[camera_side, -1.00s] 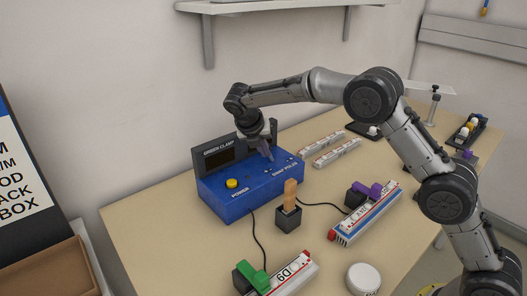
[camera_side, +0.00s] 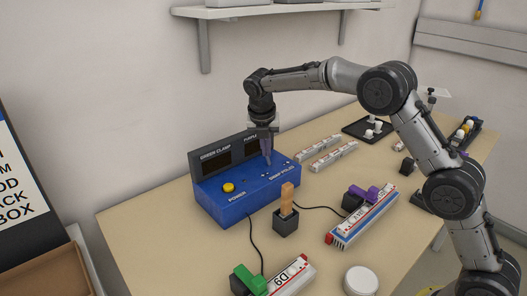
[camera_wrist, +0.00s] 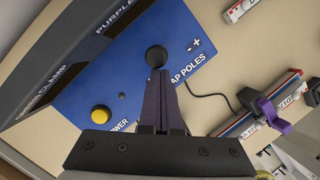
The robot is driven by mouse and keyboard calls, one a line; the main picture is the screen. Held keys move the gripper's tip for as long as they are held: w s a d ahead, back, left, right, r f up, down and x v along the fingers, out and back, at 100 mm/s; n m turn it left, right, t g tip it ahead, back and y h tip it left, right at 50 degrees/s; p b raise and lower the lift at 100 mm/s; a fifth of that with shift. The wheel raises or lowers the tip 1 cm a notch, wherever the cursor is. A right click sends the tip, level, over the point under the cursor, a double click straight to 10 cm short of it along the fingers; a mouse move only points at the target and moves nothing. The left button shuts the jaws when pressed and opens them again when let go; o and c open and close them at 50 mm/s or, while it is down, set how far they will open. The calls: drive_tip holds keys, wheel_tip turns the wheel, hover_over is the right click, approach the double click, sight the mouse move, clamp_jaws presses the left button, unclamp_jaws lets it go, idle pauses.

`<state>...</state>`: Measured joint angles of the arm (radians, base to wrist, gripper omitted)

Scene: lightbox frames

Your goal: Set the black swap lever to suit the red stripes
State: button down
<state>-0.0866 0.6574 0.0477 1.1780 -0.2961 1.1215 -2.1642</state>
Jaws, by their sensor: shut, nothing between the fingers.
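The blue control box (camera_side: 240,205) stands on the table, with "POWER" and "SWAP POLES" on its top and a yellow button (camera_side: 228,187). The black swap lever shows in the wrist view as a round black knob (camera_wrist: 156,55) above the "SWAP POLES" lettering. My gripper (camera_wrist: 160,78) is shut and empty, with its fingertips right at the knob's near side; I cannot tell whether they touch. In the side view my gripper (camera_side: 268,162) points down over the box and the lever is not clear. Red stripes show on the bar in the purple clamp (camera_side: 364,215) and on the D9 bar (camera_side: 288,278) by the green clamp (camera_side: 250,280).
A dark panel reading "GREEN CLAMP" and "PURPLE" (camera_side: 212,158) rises behind the box. A wooden-handled tool in a black holder (camera_side: 286,221) stands in front, beside cables. A white round lid (camera_side: 361,280) and two pale bars (camera_side: 333,155) lie on the table.

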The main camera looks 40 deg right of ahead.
drive_tip(key=shift+d+r+y, duration=0.25)
drive_tip(key=shift+d+y, duration=0.45)
drive_tip(key=shift+d, duration=0.1)
drive_tip(key=shift+d+r, duration=0.15)
drive_tip(key=shift+d, duration=0.6)
drive_tip(key=shift+r, duration=0.1)
drive_tip(key=shift+r, duration=0.7)
drive_tip(key=shift+a, duration=0.1)
drive_tip(key=s+r, duration=0.4)
drive_tip(key=r, duration=0.6)
drive_tip(key=shift+s+d+r, duration=0.25)
drive_tip(key=shift+d+r, duration=0.1)
drive_tip(key=shift+d, duration=0.1)
